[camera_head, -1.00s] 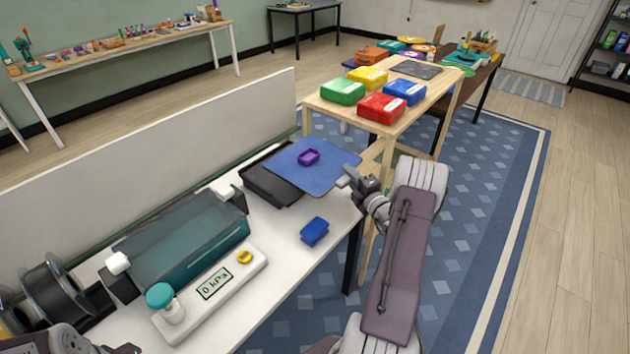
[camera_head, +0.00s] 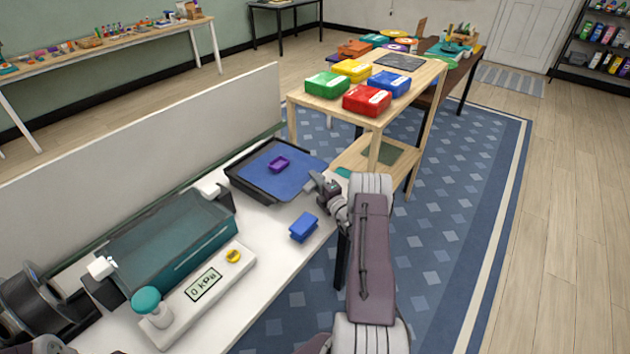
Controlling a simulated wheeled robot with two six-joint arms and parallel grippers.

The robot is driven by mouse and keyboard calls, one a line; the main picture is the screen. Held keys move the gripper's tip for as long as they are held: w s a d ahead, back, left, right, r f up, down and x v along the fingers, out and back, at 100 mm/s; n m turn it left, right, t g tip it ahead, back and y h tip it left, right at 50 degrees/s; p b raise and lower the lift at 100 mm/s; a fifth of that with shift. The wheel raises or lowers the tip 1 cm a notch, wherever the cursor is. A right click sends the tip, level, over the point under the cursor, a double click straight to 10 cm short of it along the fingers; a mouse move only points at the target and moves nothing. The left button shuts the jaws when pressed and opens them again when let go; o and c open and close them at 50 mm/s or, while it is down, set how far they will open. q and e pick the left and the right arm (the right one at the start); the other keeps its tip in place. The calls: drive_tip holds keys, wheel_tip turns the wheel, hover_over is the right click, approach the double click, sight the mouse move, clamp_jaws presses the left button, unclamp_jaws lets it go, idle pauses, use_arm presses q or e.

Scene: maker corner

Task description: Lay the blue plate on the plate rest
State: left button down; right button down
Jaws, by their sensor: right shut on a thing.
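The blue plate (camera_head: 289,180) is a flat square with a small purple block (camera_head: 278,165) on top. It is over the black plate rest (camera_head: 257,190) on the white bench and covers most of it. The rest's dark left and front rims show; whether the plate is fully down on it I cannot tell. My right gripper (camera_head: 316,183) is at the plate's right edge, shut on it. Its fingertips are small and partly hidden by the wrist. My left gripper is not in view; only a bit of my left arm shows at the bottom left.
A blue block (camera_head: 303,228) sits on the bench (camera_head: 268,267) near the right gripper. A teal machine (camera_head: 165,240) and a white gauge (camera_head: 198,293) stand left of it. A wooden table (camera_head: 345,103) with coloured boxes stands behind. A low white panel (camera_head: 150,140) runs along the bench's back.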

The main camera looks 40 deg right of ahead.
drive_tip(key=shift+f, duration=0.15)
drive_tip(key=c, duration=1.3)
unclamp_jaws()
drive_tip(key=shift+s+r, duration=0.15)
drive_tip(key=shift+r, duration=0.05)
drive_tip(key=s, duration=0.4)
drive_tip(key=s+a, duration=0.1)
drive_tip(key=s, duration=0.6)
drive_tip(key=shift+s+a+p, duration=0.25)
drive_tip(key=shift+s+p, duration=0.1)
